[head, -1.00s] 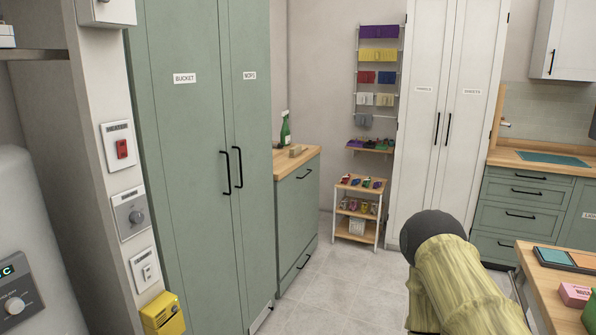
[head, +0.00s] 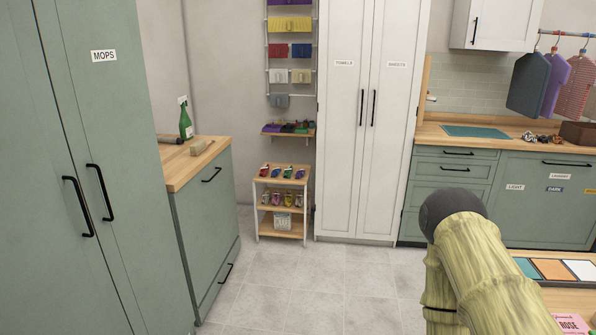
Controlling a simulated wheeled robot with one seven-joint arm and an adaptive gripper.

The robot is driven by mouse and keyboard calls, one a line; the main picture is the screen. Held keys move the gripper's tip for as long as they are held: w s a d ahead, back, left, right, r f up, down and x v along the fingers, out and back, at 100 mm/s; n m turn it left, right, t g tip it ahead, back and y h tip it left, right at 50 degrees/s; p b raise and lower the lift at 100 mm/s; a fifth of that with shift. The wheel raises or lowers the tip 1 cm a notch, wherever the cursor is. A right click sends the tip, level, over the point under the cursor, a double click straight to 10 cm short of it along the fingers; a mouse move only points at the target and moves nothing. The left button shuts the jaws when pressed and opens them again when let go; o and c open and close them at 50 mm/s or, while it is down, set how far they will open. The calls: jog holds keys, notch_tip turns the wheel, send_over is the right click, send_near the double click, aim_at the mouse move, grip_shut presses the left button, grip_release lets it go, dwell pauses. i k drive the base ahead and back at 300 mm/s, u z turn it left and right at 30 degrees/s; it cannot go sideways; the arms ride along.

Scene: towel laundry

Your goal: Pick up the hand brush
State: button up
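A small light-brown block-shaped thing (head: 201,147), which looks like the hand brush, lies on the wooden top of the green cabinet at the left. It is small in the picture, so its bristles are hard to make out. My arm shows at the lower right, well to the right of that cabinet and nearer to me. My gripper is not in view, so what it holds cannot be seen.
A green bottle (head: 186,121) and a dark, long object (head: 171,139) stand close by on the same wooden counter (head: 187,168). A small shelf cart (head: 282,208) stands beyond. The tiled floor (head: 300,285) between is clear. Colour samples lie on a table at right.

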aim_at(199, 147)
jog(key=z, duration=0.1)
jog(key=i, duration=1.6)
jog(key=u, duration=0.7)
jog(key=i, duration=1.6)
jog(key=u, duration=0.8)
